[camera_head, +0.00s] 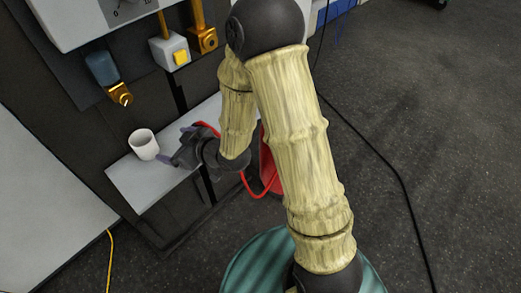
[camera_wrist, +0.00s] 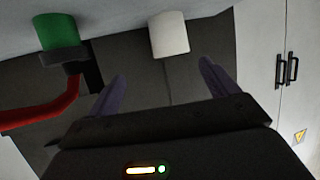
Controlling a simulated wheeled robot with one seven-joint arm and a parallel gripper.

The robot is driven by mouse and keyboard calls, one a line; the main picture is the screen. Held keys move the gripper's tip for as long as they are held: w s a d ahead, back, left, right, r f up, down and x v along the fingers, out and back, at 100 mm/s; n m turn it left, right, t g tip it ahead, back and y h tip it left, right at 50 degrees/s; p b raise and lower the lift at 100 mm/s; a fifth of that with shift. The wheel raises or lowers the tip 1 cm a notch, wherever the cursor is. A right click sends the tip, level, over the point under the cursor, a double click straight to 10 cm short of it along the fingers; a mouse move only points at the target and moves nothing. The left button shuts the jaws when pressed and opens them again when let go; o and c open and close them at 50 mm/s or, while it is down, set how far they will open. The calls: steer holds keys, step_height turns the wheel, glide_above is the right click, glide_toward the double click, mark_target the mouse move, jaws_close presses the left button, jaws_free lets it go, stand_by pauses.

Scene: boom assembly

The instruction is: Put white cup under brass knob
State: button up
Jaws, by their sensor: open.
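The white cup (camera_head: 143,144) stands upright on a pale shelf (camera_head: 150,184) at the left of the head view. In the wrist view the cup (camera_wrist: 169,35) is ahead of my fingers, near the line between them. My gripper (camera_head: 175,144) is open and empty, just right of the cup, with its purple fingers pointing towards it. The fingers (camera_wrist: 162,70) are spread apart in the wrist view and do not enclose the cup. A brass knob (camera_head: 121,95) sits below a blue-grey block, above and left of the cup. A second brass fitting (camera_head: 205,40) is farther right.
A white box with a yellow button (camera_head: 181,57) is between the brass parts. A red tube (camera_wrist: 45,113) and green piece (camera_wrist: 60,32) lie beside my gripper in the wrist view. A dark panel (camera_head: 85,120) backs the shelf. A black cable (camera_head: 385,165) crosses the floor.

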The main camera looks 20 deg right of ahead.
steer(key=d+m+g+h, duration=0.1)
steer(key=d+m+h, duration=0.1)
steer(key=d+h, duration=0.5)
steer(key=s+d+r+m+g+h, duration=0.3)
steer(key=s+d+m+g, duration=0.3)
steer(key=s+d, duration=0.7)
steer(key=d+m, duration=0.1)
steer(key=d, duration=0.2)
steer(key=shift+d+r, duration=0.15)
steer(key=shift+d, duration=0.1)
steer(key=shift+s, duration=0.1)
stand_by(0.5)
